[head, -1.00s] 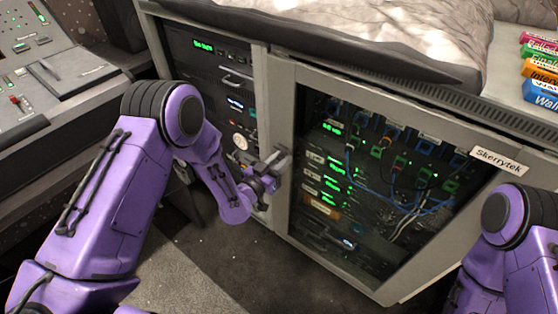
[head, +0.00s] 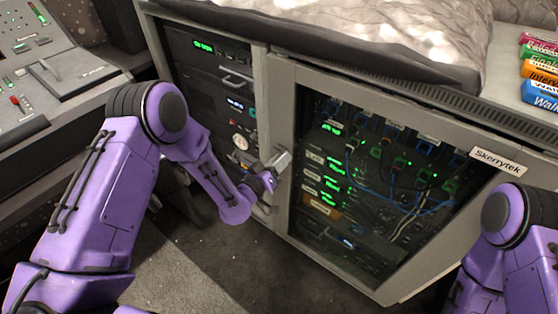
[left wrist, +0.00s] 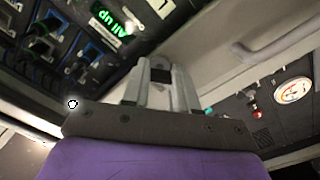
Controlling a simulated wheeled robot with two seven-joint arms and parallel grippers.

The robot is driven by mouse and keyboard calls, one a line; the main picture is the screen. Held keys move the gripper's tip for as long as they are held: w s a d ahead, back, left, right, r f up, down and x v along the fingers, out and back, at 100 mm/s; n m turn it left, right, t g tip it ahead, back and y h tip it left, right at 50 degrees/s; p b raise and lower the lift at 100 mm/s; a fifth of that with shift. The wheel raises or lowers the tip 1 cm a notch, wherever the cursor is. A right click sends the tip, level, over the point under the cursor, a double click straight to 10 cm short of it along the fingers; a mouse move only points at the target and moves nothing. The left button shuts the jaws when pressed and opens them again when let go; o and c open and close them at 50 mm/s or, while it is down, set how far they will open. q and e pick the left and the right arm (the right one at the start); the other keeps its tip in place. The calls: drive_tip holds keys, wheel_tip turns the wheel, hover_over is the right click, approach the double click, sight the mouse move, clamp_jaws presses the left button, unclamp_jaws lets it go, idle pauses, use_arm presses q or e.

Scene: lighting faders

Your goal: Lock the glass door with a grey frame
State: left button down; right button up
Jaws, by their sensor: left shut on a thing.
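The glass door (head: 385,185) has a grey frame and stands closed on the right of the rack cabinet in the head view. It carries a "Skerrytek" label. My left gripper (head: 282,160) is at the door's left frame post, about mid-height. In the left wrist view its two grey fingers (left wrist: 162,88) are shut on a small grey part with a dark middle (left wrist: 160,74). The fingers cover most of this part, so I cannot tell its full shape or turn. My right gripper is out of view.
Left of the door are rack units (head: 210,85) with a drawer handle. A mixing desk (head: 50,75) stands at far left. A padded grey cover (head: 370,40) lies on the cabinet top. Coloured labelled boxes (head: 540,70) sit at the upper right. Carpet below is clear.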

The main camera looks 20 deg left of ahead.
use_arm(q)
drive_tip(key=n, duration=1)
drive_tip(key=shift+n, duration=0.3)
idle(0.4)
drive_tip(key=c, duration=0.9)
unclamp_jaws()
drive_tip(key=v, duration=1)
drive_tip(key=shift+s+a+b, duration=0.1)
drive_tip(key=shift+s+b, duration=0.1)
drive_tip(key=shift+b, duration=0.15)
